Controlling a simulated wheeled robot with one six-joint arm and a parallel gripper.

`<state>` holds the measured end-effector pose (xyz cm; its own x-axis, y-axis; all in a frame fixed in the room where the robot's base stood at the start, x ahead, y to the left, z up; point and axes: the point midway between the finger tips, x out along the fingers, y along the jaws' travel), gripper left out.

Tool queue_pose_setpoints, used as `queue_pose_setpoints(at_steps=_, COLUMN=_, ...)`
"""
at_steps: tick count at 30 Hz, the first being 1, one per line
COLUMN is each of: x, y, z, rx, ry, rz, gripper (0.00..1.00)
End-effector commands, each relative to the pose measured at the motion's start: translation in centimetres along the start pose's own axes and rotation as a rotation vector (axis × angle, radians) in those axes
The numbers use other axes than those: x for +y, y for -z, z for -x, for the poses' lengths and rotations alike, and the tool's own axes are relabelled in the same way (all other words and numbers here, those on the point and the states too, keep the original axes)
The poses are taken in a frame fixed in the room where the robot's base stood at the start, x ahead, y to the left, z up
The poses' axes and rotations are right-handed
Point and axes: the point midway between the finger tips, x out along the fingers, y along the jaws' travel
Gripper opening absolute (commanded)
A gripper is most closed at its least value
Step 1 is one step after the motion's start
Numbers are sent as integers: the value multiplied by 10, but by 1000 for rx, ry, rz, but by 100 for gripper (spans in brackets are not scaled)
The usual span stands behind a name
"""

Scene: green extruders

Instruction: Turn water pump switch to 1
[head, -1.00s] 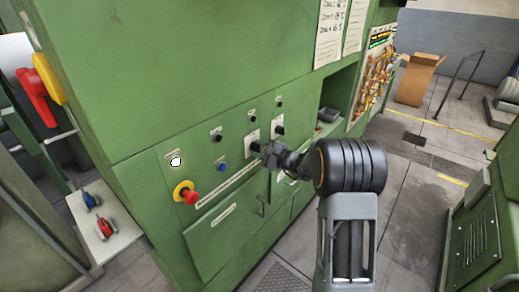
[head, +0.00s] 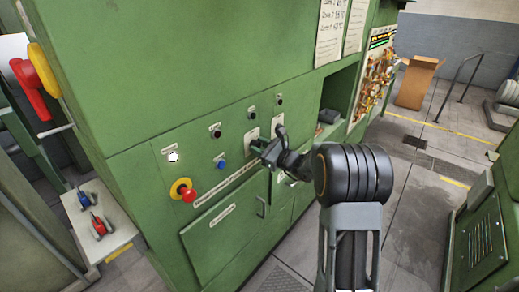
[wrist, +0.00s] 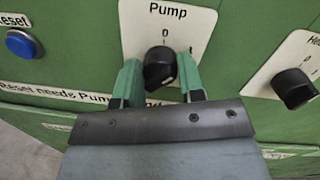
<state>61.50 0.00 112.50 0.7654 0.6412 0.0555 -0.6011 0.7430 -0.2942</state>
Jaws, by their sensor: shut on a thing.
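The water pump switch is a black rotary knob (wrist: 159,68) on a white plate marked "Pump" (wrist: 168,14), with a 0 above the knob, in the wrist view. My gripper (wrist: 160,80) has its two green fingers on either side of the knob, shut on it. A small pale mark shows on the knob's lower right side; the knob's exact angle is hard to read. In the head view my gripper (head: 262,149) is at the green cabinet's panel, and it and the wrist hide most of the pump knob.
A second black knob (wrist: 295,88) on its own white plate is close on the right. A blue reset button (wrist: 24,43) is on the left. A red emergency button (head: 188,194) sits lower left on the green cabinet (head: 190,70). The floor to the right is open.

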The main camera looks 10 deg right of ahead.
Motion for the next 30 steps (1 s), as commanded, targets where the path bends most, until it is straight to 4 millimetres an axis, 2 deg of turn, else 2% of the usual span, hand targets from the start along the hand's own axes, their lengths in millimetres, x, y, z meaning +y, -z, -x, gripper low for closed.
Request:
queue_pose_setpoints(at_steps=6, x=-1, y=-1, z=0, rx=-11, ry=14, rz=-164, gripper=12)
queue_pose_setpoints(at_steps=15, x=-1, y=-1, z=0, rx=-18, ry=25, rz=-316, gripper=12)
queue_pose_setpoints(at_steps=30, x=-1, y=-1, z=0, rx=-22, ry=30, rz=-379, gripper=12)
